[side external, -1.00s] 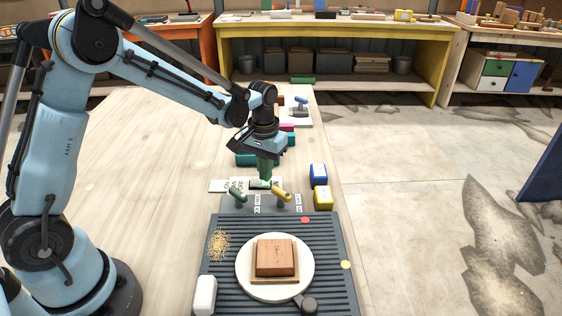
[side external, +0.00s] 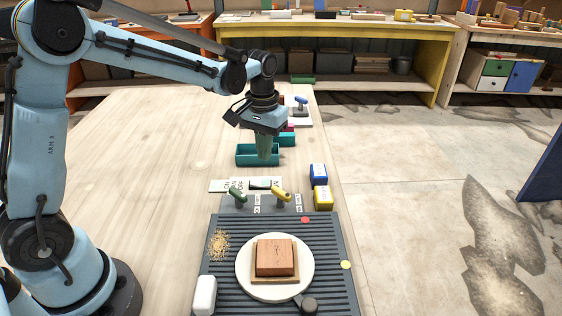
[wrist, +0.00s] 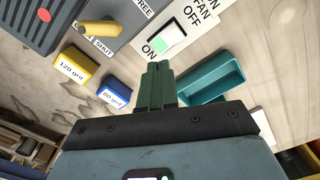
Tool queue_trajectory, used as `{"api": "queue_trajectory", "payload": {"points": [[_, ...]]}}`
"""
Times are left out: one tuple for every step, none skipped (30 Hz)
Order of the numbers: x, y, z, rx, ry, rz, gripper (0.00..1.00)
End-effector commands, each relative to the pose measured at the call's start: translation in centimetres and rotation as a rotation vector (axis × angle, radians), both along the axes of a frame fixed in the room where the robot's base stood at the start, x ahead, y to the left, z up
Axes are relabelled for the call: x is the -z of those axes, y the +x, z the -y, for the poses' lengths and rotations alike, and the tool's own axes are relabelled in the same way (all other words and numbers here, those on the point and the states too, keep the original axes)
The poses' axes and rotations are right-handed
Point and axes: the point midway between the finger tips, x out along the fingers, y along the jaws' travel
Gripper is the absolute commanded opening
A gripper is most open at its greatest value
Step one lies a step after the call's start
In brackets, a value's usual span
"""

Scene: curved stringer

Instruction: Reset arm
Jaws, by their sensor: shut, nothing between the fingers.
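My gripper (side external: 264,156) hangs pointing down from my blue arm, above the table near the teal tray (side external: 243,159). Its green fingers are together with nothing between them, as the wrist view also shows (wrist: 158,68). In the wrist view the teal tray (wrist: 236,73) appears empty and lies to the right of the fingers. From these views I cannot tell the exact height of the fingertips.
A dark ribbed board (side external: 226,285) at the front bears a white round plate (side external: 245,279) with a wooden block (side external: 275,257). A green lever (side external: 238,196) and yellow lever (side external: 281,195) stand behind it. Blue (side external: 318,174) and yellow (side external: 323,198) blocks sit right. The table's left is clear.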

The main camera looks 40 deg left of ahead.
Motion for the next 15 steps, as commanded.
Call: {"api": "queue_trajectory", "payload": {"points": [[0.0, 0.0, 0.0, 0.000, 0.000, 0.000, 0.00], [0.0, 0.0, 0.0, 0.000, 0.000, 0.000, 0.00], [0.0, 0.0, 0.0, 0.000, 0.000, 0.000, 0.00], [0.0, 0.0, 0.0, 0.000, 0.000, 0.000, 0.00], [0.0, 0.0, 0.0, 0.000, 0.000, 0.000, 0.00], [0.0, 0.0, 0.0, 0.000, 0.000, 0.001, 0.00], [-0.1, -0.1, 0.0, 0.001, 0.000, 0.003, 0.00], [-0.2, -0.2, 0.0, 0.003, 0.001, 0.006, 0.00], [-0.5, -0.4, 0.1, 0.006, 0.001, 0.014, 0.00], [-0.7, -0.5, 0.1, 0.009, 0.002, 0.021, 0.00], [-1.0, -0.8, 0.2, 0.013, 0.002, 0.033, 0.00], [-1.5, -1.2, 0.3, 0.021, 0.003, 0.050, 0.00], [-1.9, -1.6, 0.3, 0.028, 0.004, 0.065, 0.00], [-2.4, -2.0, 0.4, 0.036, 0.006, 0.083, 0.00], [-3.0, -2.5, 0.5, 0.046, 0.007, 0.109, 0.00]]}}
